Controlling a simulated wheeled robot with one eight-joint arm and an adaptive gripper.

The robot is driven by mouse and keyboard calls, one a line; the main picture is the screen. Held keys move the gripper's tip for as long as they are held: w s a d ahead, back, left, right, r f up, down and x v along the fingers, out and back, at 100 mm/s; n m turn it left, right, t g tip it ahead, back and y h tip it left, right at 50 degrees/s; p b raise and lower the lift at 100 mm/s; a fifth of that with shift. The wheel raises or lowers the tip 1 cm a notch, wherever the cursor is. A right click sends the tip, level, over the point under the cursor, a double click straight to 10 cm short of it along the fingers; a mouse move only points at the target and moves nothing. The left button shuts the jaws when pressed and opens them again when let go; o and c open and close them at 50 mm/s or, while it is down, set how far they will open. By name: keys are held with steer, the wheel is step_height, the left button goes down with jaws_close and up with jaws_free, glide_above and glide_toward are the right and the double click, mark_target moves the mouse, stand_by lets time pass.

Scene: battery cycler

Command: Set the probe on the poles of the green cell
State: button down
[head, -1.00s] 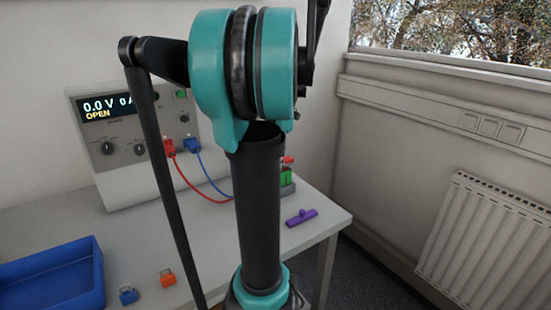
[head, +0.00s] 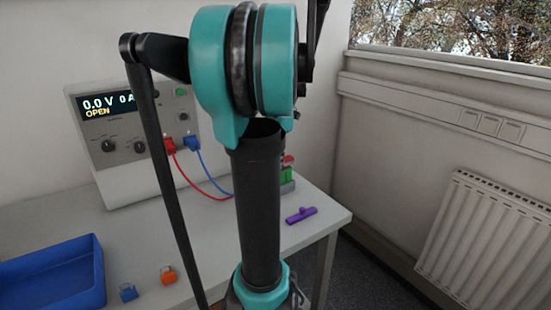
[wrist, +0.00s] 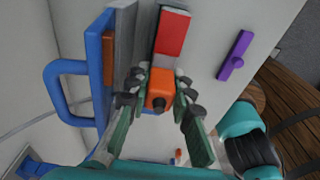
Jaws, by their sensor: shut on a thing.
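The green cell (head: 286,175) stands at the table's back right in the head view, partly hidden behind my arm, with a red piece (head: 288,160) above it. In the wrist view my gripper (wrist: 160,95) is shut on an orange block (wrist: 160,84) with a dark round end. I take this block for the probe's grip, but its tip and any contact with the cell are hidden. A red block (wrist: 173,32) shows just beyond it. My gripper is hidden in the head view.
A purple piece (head: 301,215) lies near the table's right edge. A cycler (head: 125,150) reads 0.0 V, OPEN, with red and blue leads. A blue bin (head: 98,270) stands at front left, near small blue (head: 128,292) and orange (head: 168,275) blocks. A blue loop handle (wrist: 53,95) is left of my gripper.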

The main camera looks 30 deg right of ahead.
steer(key=shift+r, duration=0.1)
steer(key=shift+r, duration=3.45)
